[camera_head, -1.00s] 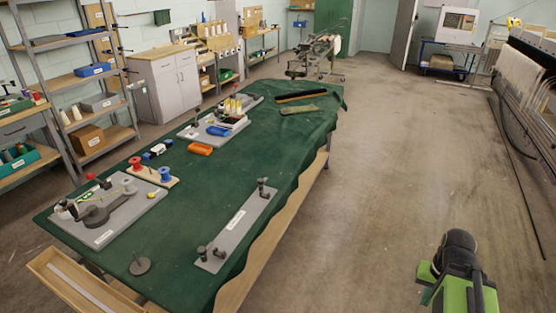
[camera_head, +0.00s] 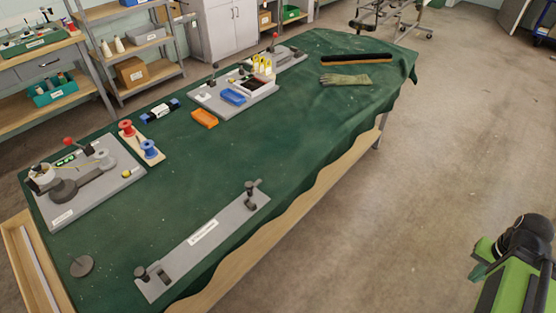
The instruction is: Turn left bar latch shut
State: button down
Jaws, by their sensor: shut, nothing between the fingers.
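A long grey plate (camera_head: 202,238) lies near the front edge of the green-covered table. Its left end carries dark knobbed fittings (camera_head: 150,273), and its right end carries another dark fitting (camera_head: 251,193). These may be bar latches, but they are too small to tell which way they are turned. My green and black arm part shows at the lower right, beyond the table edge and well apart from the plate. My gripper's fingers are not visible.
The table (camera_head: 270,130) also holds a grey board with a dark fixture (camera_head: 88,180), red and blue spools (camera_head: 139,140), an orange block (camera_head: 204,118), a blue tray (camera_head: 233,96) and a glove (camera_head: 345,79). Bare floor (camera_head: 440,150) lies to the right.

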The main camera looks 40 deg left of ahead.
aim_at(249, 185)
jog(key=u, duration=0.15)
jog(key=k, duration=0.1)
jog(key=u, duration=3.15)
jog(key=k, duration=0.95)
jog(key=z, duration=0.2)
jog(key=i, duration=1.45)
jog(key=u, duration=0.05)
